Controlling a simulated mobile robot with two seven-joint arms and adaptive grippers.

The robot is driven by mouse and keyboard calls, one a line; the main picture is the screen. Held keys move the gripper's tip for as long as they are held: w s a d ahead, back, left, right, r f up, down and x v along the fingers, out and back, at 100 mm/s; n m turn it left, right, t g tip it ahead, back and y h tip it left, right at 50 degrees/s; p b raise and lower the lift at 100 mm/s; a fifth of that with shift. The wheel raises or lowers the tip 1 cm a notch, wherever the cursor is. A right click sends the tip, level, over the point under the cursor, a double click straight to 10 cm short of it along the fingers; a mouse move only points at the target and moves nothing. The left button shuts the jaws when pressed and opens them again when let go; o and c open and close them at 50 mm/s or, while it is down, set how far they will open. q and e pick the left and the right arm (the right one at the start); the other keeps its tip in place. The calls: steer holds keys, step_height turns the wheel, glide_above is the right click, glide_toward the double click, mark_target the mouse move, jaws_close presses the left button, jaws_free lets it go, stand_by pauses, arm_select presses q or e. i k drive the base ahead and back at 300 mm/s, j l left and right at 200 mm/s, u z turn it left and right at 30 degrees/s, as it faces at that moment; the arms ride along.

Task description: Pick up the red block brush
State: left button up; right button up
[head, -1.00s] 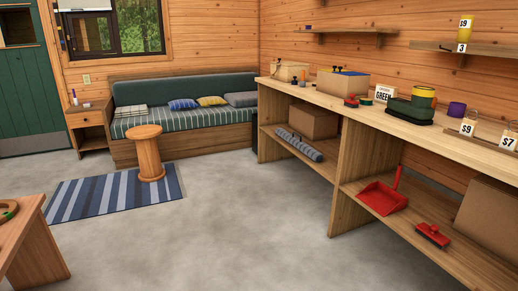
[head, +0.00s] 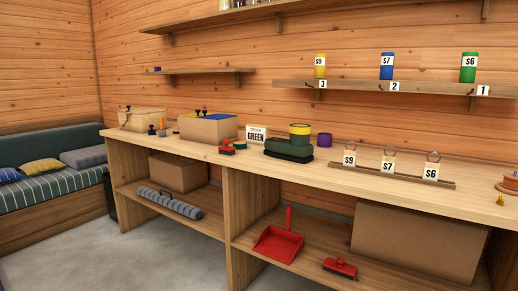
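A red block brush (head: 340,266) with dark bristles lies on the lower shelf of the workbench, at the right of a red dustpan (head: 277,244) whose handle stands up. The brush and dustpan are apart. Another small red item with a dark underside (head: 228,147) lies on the bench top, near the front edge; it also looks brush-like, but it is too small to tell. Neither of my grippers is in view.
The workbench top (head: 335,184) holds cardboard boxes, a GREEN sign (head: 257,134), a dark green case (head: 289,150) and a tag rack. A large cardboard box (head: 415,243) stands behind the brush. An upright panel (head: 239,235) divides the lower shelf. Grey floor lies in front.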

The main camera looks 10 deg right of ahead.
mark_target(226, 150)
steer(key=i+j+z, duration=0.25)
steer(key=j+z, duration=0.3)
steer(key=i+j+z, duration=0.1)
steer(key=j+z, duration=0.15)
steer(key=j, duration=0.2)
